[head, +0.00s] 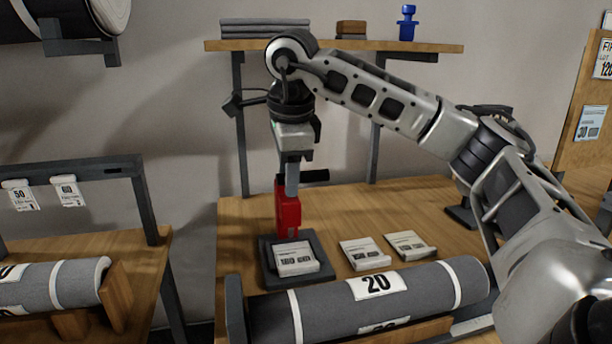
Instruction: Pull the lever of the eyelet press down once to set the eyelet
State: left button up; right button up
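The eyelet press has a red body (288,212) standing on a dark base plate (322,274) on the wooden bench. A short black bar (317,176), which looks like its lever, sticks out level to the right near the top. My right gripper (291,180) reaches down from above, right over the press, with its finger part at the height of the bar. The fingers overlap the top of the press, so I cannot tell whether they grip or touch the bar. A white labelled piece (296,259) lies on the base plate. My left gripper is out of view.
Two white labelled pieces (365,254) (410,245) lie right of the press. A grey roll (420,290) labelled 20 lies in front. A shelf (440,47) with a blue object (407,22) is above. Another roll (75,283) is at left. Clear bench (350,208) lies behind the pieces.

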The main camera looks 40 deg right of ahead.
jog(key=shift+c, duration=0.3)
jog(key=c, duration=0.6)
jog(key=shift+s+a+f+b, duration=0.2)
jog(key=shift+s+f+b, duration=0.15)
jog(key=shift+f+b, duration=0.35)
jog(key=shift+f, duration=0.2)
